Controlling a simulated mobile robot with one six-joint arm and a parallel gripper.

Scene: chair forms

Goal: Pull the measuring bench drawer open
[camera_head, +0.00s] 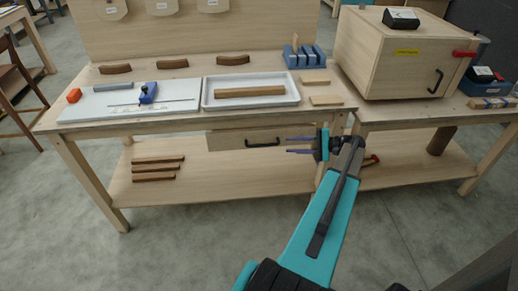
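The measuring bench (100,132) is a pale wooden table across the left and middle of the head camera view. Its drawer (228,141) is a plain wooden front under the right part of the top. A black bar handle (263,143) lies level across the middle of the drawer front. My gripper (288,145) is just right of the handle in the picture. Its two dark bluish fingers point left, one above the other, with a gap between them. It is open and holds nothing. I cannot tell its depth from the handle. My gripper and arm hide the drawer's right end.
A white tray (207,104) with a wooden bar and a white board (75,112) with a blue tool lie on the bench. A wooden box (375,60) with a black handle stands on the right bench. Several wooden strips (155,169) lie on the lower shelf. Floor in front is clear.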

